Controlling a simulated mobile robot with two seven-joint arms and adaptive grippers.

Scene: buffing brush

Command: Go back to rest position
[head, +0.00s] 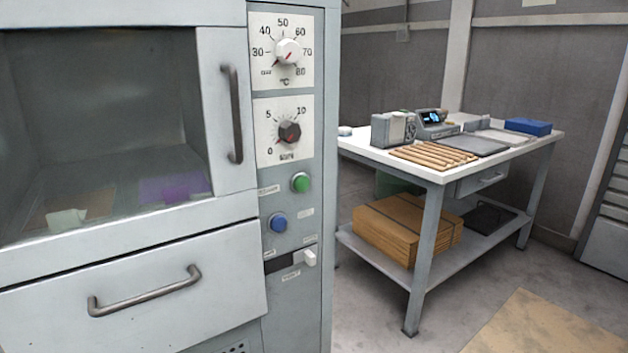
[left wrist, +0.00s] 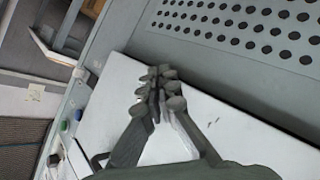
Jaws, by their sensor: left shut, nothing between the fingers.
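My left gripper (left wrist: 158,92) shows in the left wrist view, its fingers together and empty. It is in front of a pale panel of the grey cabinet, near a perforated grey part (left wrist: 240,28); I cannot tell the gap between them. The left wrist picture is tilted. Neither gripper shows in the head view, and my right gripper is in no view. The grey cabinet (head: 170,241) fills the left of the head view. Its window door and lower drawer look shut.
The cabinet has a drawer handle (head: 145,291), an upright door handle (head: 233,114), dials and a green button (head: 300,182). A workbench (head: 421,172) stands to the right with wooden sticks (head: 433,155) and a blue box (head: 528,126). Open floor lies in front of it.

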